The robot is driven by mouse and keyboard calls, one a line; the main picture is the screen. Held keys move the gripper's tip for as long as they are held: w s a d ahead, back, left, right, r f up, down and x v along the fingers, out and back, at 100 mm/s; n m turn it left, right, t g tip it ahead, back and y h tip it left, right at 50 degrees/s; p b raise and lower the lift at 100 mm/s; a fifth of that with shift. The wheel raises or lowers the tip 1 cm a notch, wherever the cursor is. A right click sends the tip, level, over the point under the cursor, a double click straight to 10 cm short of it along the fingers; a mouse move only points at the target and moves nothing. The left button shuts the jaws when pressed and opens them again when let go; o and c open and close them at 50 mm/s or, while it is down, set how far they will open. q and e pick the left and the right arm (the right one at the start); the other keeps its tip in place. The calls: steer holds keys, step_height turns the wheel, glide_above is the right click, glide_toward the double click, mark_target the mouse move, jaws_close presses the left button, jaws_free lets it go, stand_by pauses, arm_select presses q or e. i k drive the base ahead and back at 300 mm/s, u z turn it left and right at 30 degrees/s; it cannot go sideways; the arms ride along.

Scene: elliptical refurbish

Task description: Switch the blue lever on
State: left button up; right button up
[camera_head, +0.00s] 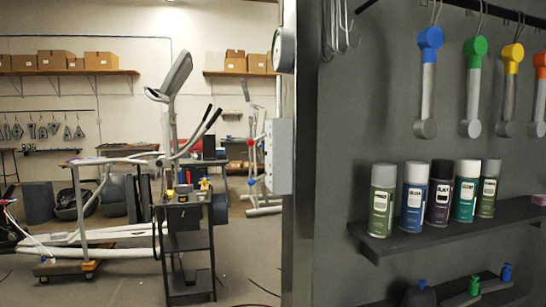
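A lever with a blue upper end (429,75) and a grey shaft hangs from a hook at the top of the dark panel, right of the middle. Similar levers with green (474,85), yellow (510,88) and orange (539,95) ends hang to its right. Neither of my grippers is in view.
A dark shelf (470,226) under the levers carries several spray cans (412,197). The dark panel (345,120) fills the right half. Left of it stand an elliptical trainer (172,130) and a black cart (188,250). Some grey floor (245,265) is clear between cart and panel.

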mark_target(251, 182)
steer(key=k, duration=1.35)
steer(key=z, duration=0.6)
steer(key=i, duration=1.5)
steer(key=u, duration=0.55)
